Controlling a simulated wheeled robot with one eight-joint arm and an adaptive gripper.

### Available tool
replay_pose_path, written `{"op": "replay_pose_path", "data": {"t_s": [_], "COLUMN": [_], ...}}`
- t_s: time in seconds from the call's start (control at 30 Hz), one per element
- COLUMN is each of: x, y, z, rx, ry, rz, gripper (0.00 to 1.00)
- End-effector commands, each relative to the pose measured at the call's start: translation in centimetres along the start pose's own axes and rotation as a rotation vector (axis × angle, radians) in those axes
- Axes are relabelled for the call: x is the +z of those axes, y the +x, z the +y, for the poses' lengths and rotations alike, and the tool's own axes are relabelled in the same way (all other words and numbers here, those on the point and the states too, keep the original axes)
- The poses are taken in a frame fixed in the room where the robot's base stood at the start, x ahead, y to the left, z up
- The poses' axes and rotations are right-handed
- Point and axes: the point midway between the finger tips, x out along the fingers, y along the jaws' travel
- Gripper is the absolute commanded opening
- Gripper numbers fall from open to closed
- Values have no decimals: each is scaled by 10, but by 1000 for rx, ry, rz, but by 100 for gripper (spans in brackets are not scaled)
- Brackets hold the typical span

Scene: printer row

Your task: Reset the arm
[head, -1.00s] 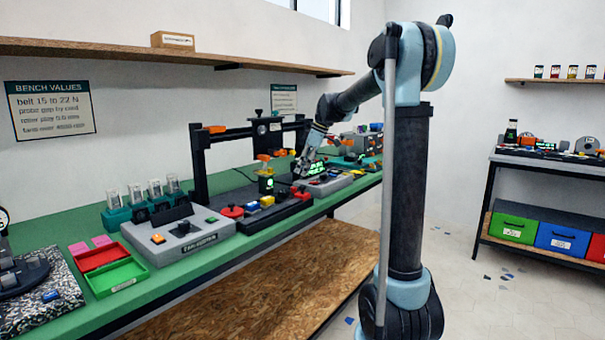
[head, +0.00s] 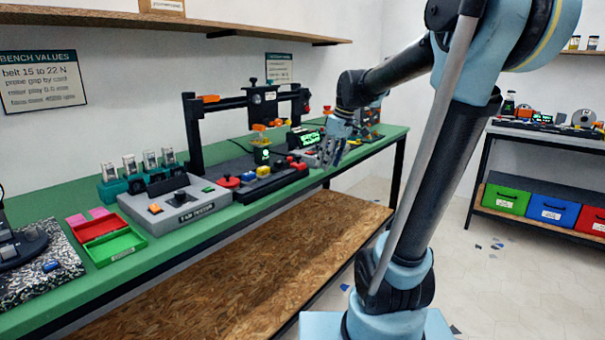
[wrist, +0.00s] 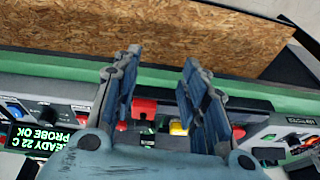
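My arm reaches from the right of the head view across to the green bench. My gripper (head: 332,150) hangs near the bench's front edge, to the right of the printer rig with the black gantry (head: 250,105). In the wrist view its two blue-grey fingers (wrist: 161,58) stand apart with nothing held between them. Red and yellow knobs on the bench show between and behind the fingers. The gap from the fingertips to the bench cannot be judged exactly.
The green bench (head: 170,240) carries a grey tester box (head: 178,207), red and green trays (head: 115,245) and a lit display (wrist: 38,138). A wooden shelf (head: 130,22) runs above. A second bench with coloured bins (head: 555,205) stands right. Floor between benches is mostly clear.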

Motion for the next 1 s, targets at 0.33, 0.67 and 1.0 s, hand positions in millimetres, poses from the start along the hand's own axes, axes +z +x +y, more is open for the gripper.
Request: {"op": "replay_pose_path", "data": {"t_s": [0.33, 0.67, 1.0], "x": [108, 202, 266], "y": [26, 72, 116], "z": [-42, -77, -100], "rx": [83, 170, 239], "ry": [294, 570, 777], "rz": [-34, -49, -49], "gripper": [40, 40, 40]}}
